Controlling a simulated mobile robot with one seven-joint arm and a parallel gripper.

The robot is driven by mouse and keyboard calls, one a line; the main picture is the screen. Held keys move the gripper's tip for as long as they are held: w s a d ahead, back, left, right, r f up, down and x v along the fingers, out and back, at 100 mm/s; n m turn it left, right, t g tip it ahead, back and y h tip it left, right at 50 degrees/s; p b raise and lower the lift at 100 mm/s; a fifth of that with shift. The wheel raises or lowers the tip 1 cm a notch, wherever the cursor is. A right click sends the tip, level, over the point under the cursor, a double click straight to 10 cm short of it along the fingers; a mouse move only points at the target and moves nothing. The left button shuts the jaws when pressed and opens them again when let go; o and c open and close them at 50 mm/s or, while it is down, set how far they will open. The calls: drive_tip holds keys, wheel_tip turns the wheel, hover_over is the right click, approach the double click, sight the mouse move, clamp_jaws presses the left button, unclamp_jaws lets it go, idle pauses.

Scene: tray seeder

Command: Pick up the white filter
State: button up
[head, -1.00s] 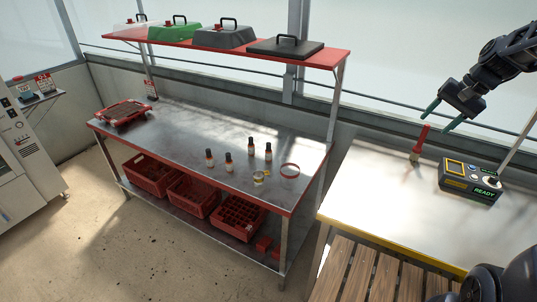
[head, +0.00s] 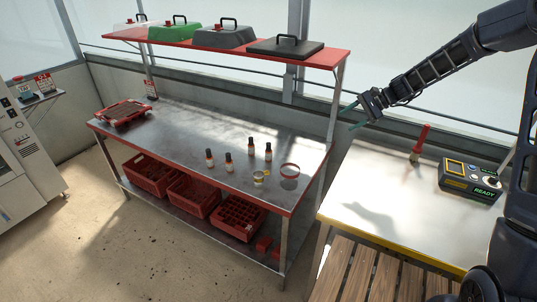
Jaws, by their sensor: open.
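No thing in view is plainly a white filter. A round piece with a red rim (head: 290,169) and a pale, greyish inside stands at the right end of the metal bench (head: 180,140). A small pale cup with yellow on it (head: 259,178) stands just to its left. Either could be the filter; they are too small to tell. My gripper (head: 353,116) is open and empty, with its green fingers apart. It hangs in the air above the gap between the bench and the white table, up and right of both pieces.
Several dark bottles (head: 251,147) stand left of the red-rimmed piece. A red shelf (head: 230,50) with several lidded covers overhangs the bench's back; its post (head: 335,105) rises near my gripper. A red-handled brush (head: 420,140) and a control box (head: 470,180) occupy the white table (head: 370,190).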

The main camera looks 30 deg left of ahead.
drive_tip(key=w+a+f+m+g+y, duration=0.2)
drive_tip(key=a+f+m+y, duration=0.15)
drive_tip(key=a+f, duration=1)
drive_tip(key=m+y, duration=0.4)
drive_tip(key=m, duration=0.3)
approach(269, 151)
drive_tip(key=a, duration=0.1)
drive_tip(key=a+f, duration=0.1)
drive_tip(key=shift+s+a+t, duration=0.2)
drive_tip(key=shift+a+t, duration=0.15)
drive_tip(key=shift+t, duration=0.05)
drive_tip(key=shift+x, duration=1.05)
drive_tip(key=shift+r+x, duration=0.2)
drive_tip(key=shift+x, duration=2.55)
drive_tip(key=shift+w, duration=0.15)
drive_tip(key=shift+c, duration=0.5)
drive_tip(key=c, duration=1)
